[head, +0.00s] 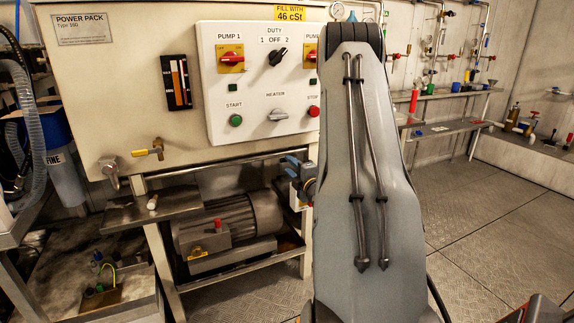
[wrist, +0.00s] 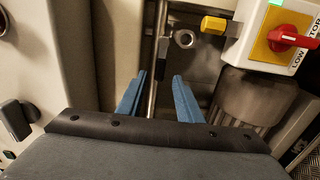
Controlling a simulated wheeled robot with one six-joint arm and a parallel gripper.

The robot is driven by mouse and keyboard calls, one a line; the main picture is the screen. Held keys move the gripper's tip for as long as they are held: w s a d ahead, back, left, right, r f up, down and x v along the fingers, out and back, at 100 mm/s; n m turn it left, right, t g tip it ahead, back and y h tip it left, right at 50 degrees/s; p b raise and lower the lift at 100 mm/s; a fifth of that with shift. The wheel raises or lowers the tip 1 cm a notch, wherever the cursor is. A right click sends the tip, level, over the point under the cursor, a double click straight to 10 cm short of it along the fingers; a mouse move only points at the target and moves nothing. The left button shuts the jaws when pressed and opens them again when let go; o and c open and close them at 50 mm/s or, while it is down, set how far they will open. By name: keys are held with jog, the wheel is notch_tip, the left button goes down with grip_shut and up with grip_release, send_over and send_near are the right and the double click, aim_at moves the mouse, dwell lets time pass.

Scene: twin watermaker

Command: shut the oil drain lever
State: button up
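A short yellow-handled lever (head: 141,153) on a brass valve sticks out from the lower front of the power pack, its handle lying roughly level. In the wrist view a yellow handle (wrist: 213,25) lies level at the top, above and right of the fingertips, with a round metal pipe end (wrist: 185,39) beside it. I cannot tell whether this is the same lever, nor read a drain label. My gripper (head: 289,167) is partly hidden behind my arm in the head view, well right of the lever. Its blue fingers are apart and empty in the wrist view (wrist: 158,82).
A metal tap (head: 109,171) stands left of the lever. A steel shelf (head: 170,207) and a motor (head: 228,222) are below. A vertical metal bar (wrist: 154,75) shows between the fingers. A white box with a red switch (wrist: 285,39) is at upper right. The floor at right is clear.

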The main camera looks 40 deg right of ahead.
jog(key=shift+v, duration=2.35)
jog(key=w+a+r+m+g+y, duration=0.2)
jog(key=w+a+m+g, duration=0.3)
jog(key=a, duration=0.7)
jog(key=s+a+m+g+y, duration=0.1)
jog(key=s+a+g, duration=0.15)
jog(key=a, duration=1.05)
jog(key=s+a+r+m+g+y, duration=0.2)
jog(key=s+a+m+g, duration=0.25)
jog(key=s+a, duration=1)
jog(key=s+a+r+m+g, duration=0.1)
jog(key=s+a+r+g, duration=0.15)
jog(key=s+a, duration=0.4)
jog(key=s+a+r+m+g, duration=0.1)
jog(key=s+a+g, duration=0.2)
jog(key=s, duration=0.6)
jog(key=d+r+m+p, duration=0.2)
jog(key=d+r+p, duration=0.4)
jog(key=p, duration=0.8)
jog(key=shift+d, duration=0.55)
